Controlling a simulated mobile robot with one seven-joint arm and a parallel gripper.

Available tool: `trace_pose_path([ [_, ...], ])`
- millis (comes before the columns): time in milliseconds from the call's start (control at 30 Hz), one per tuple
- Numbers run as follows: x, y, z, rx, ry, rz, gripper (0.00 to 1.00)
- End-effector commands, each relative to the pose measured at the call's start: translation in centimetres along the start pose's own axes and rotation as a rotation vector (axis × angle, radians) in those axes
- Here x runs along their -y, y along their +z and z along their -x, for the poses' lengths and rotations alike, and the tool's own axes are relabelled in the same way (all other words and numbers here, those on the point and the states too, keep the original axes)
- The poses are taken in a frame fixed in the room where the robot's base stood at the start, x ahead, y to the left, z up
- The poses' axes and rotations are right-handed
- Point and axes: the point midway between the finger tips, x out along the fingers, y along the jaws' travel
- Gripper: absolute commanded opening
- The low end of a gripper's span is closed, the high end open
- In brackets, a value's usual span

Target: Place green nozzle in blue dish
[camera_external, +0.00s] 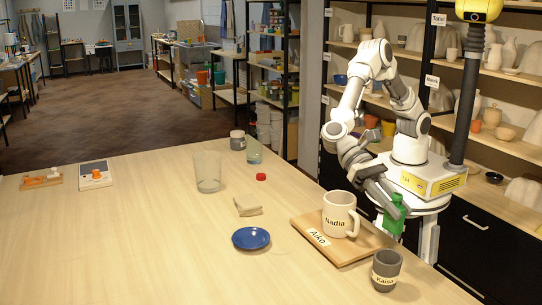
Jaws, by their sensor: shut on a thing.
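The blue dish (251,238) lies on the wooden table, left of the wooden board, and looks empty.
A wooden board (304,251) carries a white mug (340,211) marked Nadia. A grey cup (386,270) stands at the front right. The table's left front is clear.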

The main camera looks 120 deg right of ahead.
Motion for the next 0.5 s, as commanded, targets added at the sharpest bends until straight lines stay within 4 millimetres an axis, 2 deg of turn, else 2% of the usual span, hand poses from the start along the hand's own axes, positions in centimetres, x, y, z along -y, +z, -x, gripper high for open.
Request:
trace_pose_path([
  [267,0.8,-0.2,1.6,-0.002,-0.02,-0.009,0.0],
  [367,2.6,-1.0,3.3,-0.004,-0.071,-0.03,0.0],
  [500,6.4,-2.8,7.9,-0.009,-0.196,-0.081,0.0],
])
